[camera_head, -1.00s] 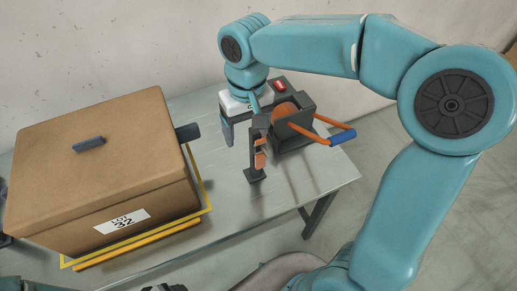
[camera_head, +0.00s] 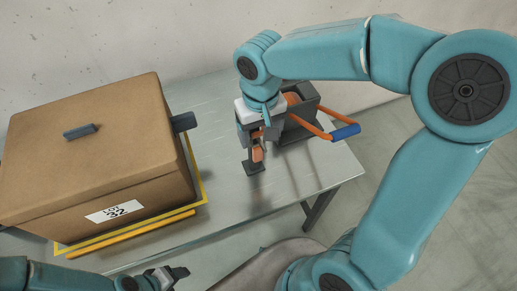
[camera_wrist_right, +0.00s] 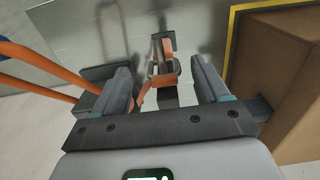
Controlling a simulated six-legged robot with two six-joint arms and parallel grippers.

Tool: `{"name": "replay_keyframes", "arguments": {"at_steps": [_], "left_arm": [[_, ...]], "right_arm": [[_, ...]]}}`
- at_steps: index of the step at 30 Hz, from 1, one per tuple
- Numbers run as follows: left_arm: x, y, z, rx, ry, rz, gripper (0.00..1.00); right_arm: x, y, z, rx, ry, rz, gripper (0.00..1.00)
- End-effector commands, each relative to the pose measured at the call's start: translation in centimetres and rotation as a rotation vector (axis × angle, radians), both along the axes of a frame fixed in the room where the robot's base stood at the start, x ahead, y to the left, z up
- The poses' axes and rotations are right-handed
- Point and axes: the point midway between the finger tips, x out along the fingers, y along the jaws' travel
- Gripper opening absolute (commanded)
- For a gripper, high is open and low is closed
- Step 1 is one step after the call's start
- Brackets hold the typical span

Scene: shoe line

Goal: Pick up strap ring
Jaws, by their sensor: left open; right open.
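The orange strap ring (camera_head: 258,153) hangs at a small dark stand on the grey metal table. In the right wrist view the orange strap (camera_wrist_right: 166,46) and a dark ring-like loop (camera_wrist_right: 177,67) show ahead, between the fingers. My right gripper (camera_head: 256,140) is open and close around the stand's top; the arm partly hides it in the head view. In the wrist view my right gripper (camera_wrist_right: 162,66) has its fingers either side of the strap; I cannot tell whether they touch it. My left gripper (camera_head: 176,274) is open and empty at the bottom edge, in front of the table.
A brown lidded box (camera_head: 95,160) labelled 32 stands at the left inside a yellow border (camera_head: 205,190). The table's front right is clear.

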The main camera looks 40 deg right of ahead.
Motion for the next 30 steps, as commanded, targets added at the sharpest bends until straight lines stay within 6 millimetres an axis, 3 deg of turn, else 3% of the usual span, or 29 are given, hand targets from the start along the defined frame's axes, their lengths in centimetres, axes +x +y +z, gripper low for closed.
{"name": "replay_keyframes", "arguments": {"at_steps": [10,18,19,20,24,25,30], "left_arm": [[0.0,0.0,0.3,0.000,0.000,0.000,0.62],[0.0,0.0,0.3,0.000,0.000,-0.001,0.62],[0.0,0.0,0.3,0.000,0.000,-0.001,0.62],[0.0,0.0,0.3,0.000,0.000,0.000,0.62],[0.0,0.0,0.3,0.000,0.000,0.000,0.62],[0.0,0.0,0.3,0.000,0.000,0.000,0.62],[0.0,0.0,0.3,0.000,0.000,0.000,0.62]], "right_arm": [[0.5,0.1,-4.8,0.001,0.004,0.001,0.74],[0.6,0.1,-5.2,0.002,0.000,0.001,0.74],[0.6,0.1,-5.2,0.002,0.000,0.001,0.71],[0.6,0.1,-5.2,0.002,0.000,0.001,0.61],[0.6,0.1,-5.2,0.002,0.000,0.001,0.16],[0.6,0.1,-5.2,0.002,0.000,0.001,0.12],[0.6,0.1,-5.2,0.002,-0.001,0.001,0.12]]}}
